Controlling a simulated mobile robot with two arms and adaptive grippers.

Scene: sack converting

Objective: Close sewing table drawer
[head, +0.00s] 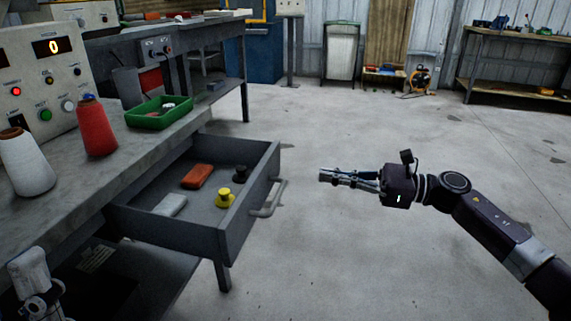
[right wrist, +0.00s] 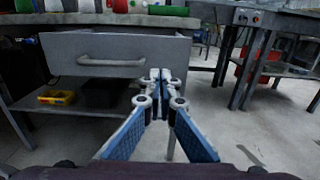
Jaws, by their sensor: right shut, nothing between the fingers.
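The grey sewing table drawer (head: 238,222) is pulled well out from under the grey table top (head: 90,172) in the head view. Its grey bar handle (head: 268,198) is on the front panel, facing right. Inside lie a red-orange item, a yellow item with a dark top, a dark spool and a pale item. My right gripper (head: 322,175) is shut and empty, to the right of the drawer front and apart from it. In the right wrist view, the drawer front (right wrist: 125,62) and handle (right wrist: 112,61) are ahead, left of the fingertips.
On the table top stand a white cone (head: 26,165), a red cone (head: 95,130), a green tray (head: 160,113) and a control box (head: 45,75). A table leg (head: 222,275) stands below the drawer. The concrete floor right of the drawer is clear.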

